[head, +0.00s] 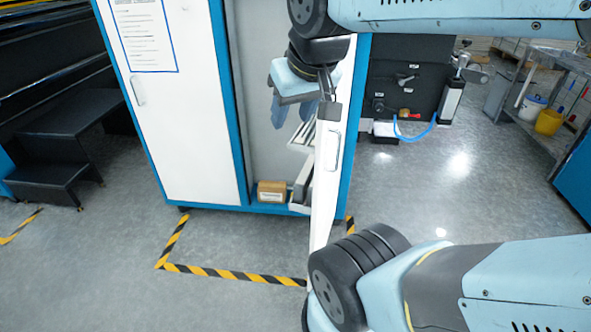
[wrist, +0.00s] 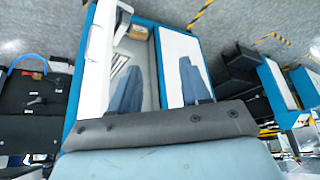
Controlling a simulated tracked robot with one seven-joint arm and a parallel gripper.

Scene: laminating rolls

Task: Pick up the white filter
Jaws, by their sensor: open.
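A white slatted piece (head: 303,134), which looks like the white filter, is inside the open cabinet, partly hidden by the door edge. It also shows in the wrist view (wrist: 121,74), left of centre and partly covered by a finger. My gripper (head: 292,122) hangs in front of the cabinet opening, left of and above the slatted piece in the head view. Its two blue-grey fingers are spread apart and empty, as the wrist view (wrist: 160,66) also shows. I see no contact with the slatted piece.
The white-and-blue cabinet (head: 180,110) has an open door (head: 327,170) close to my gripper's right. A small cardboard box (head: 271,191) and a grey-white part (head: 302,186) sit at the cabinet's bottom. Black steps (head: 65,150) stand at left. Striped tape marks the clear floor in front.

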